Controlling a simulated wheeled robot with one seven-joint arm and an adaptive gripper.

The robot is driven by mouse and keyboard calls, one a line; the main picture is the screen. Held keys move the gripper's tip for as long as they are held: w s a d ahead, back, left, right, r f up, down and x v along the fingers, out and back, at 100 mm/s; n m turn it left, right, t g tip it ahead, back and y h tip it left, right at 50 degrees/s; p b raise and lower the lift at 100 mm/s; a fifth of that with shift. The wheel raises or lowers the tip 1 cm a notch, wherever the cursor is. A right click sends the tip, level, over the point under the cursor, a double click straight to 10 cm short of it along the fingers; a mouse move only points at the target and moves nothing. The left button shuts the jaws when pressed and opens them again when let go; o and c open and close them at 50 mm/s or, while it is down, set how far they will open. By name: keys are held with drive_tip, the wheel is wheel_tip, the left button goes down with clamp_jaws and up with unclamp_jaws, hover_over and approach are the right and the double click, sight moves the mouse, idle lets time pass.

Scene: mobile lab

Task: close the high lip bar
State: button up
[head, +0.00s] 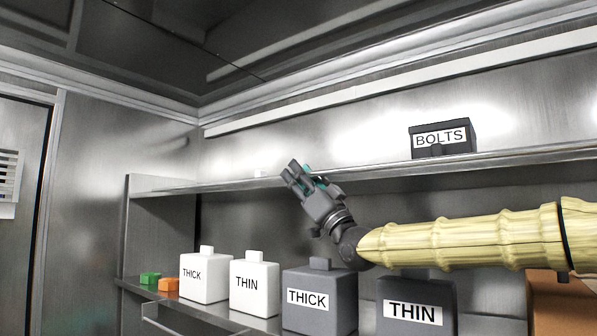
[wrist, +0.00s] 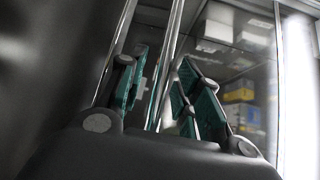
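My gripper (head: 306,178) is raised at the front of the upper shelf, left of the middle in the head view. Its fingers point up and left. In the wrist view its teal-padded fingers (wrist: 160,92) are apart, with bright metal edges (wrist: 172,60) showing between and beyond them. I cannot tell whether the fingers touch any of these. A long pale bar (head: 400,83) runs along the wall above the shelf. A narrow metal edge (head: 480,157) runs along the upper shelf's front. I cannot tell for certain which is the high lip bar.
A dark BOLTS box (head: 441,138) sits on the upper shelf at right. Below are white THICK (head: 204,279) and THIN (head: 255,287) containers, grey THICK (head: 320,299) and THIN (head: 416,306) ones, and green (head: 150,279) and orange (head: 168,285) blocks. Space left of my gripper looks open.

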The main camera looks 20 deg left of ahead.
drive_tip(key=shift+a+r, duration=0.1)
clamp_jaws()
